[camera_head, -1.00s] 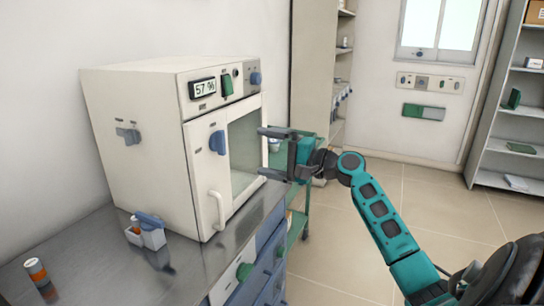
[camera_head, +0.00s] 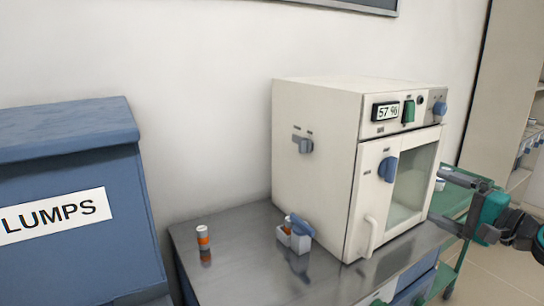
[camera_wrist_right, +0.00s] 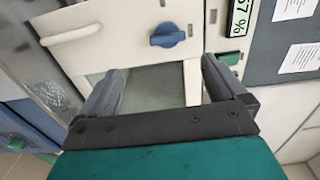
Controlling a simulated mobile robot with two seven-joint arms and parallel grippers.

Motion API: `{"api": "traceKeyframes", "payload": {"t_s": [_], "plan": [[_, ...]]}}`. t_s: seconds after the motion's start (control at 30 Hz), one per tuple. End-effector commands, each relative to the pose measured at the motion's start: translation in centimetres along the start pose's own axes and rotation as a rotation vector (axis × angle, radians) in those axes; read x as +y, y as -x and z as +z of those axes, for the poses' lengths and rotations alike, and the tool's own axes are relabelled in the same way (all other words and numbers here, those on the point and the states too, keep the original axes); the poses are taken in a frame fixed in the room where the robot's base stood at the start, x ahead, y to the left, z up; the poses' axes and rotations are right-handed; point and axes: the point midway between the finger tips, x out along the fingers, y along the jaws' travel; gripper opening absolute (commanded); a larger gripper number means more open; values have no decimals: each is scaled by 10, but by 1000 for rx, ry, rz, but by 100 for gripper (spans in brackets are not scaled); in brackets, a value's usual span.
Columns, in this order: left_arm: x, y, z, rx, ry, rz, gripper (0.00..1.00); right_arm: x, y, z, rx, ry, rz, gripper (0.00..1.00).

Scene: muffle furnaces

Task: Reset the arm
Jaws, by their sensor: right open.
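My right gripper (camera_head: 456,202) is at the right edge of the head view, in front of the furnace's glass door. Its jaws are open and empty. In the right wrist view, the gripper's two fingers (camera_wrist_right: 160,90) stand apart with the door window between them and nothing held. The white furnace (camera_head: 318,150) stands on the metal counter with its door shut. Its display reads 57 %. A blue knob (camera_wrist_right: 167,35) and a white handle (camera_wrist_right: 70,35) show close to the fingers in the wrist view. My left gripper is not in view.
A steel counter (camera_head: 240,270) carries an orange-and-white vial (camera_head: 203,237) and a small white box with a blue piece (camera_head: 294,236). A blue bin labelled LUMPS (camera_head: 75,170) stands at the left. A green cart (camera_head: 462,185) is behind the gripper.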

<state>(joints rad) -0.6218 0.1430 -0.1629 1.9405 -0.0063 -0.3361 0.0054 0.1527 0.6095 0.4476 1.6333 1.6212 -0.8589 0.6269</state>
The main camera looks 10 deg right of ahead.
Motion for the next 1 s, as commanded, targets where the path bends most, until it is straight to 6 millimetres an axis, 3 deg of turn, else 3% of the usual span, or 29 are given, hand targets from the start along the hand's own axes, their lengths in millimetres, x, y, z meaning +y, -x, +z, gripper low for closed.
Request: {"api": "traceKeyframes", "payload": {"t_s": [0.17,0.27,0.4,0.5,0.63,0.8,1.0], "plan": [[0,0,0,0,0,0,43,88,-8,31,29,152,186,98],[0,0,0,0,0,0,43,158,-4,64,28,321,333,98],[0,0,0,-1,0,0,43,239,16,121,-22,595,500,98],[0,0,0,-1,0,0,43,281,34,167,-82,798,576,98],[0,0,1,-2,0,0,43,316,60,229,-176,1060,622,98],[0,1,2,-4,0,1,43,330,84,294,-273,1326,611,98],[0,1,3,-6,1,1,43,330,95,327,-319,1469,585,98]]}}
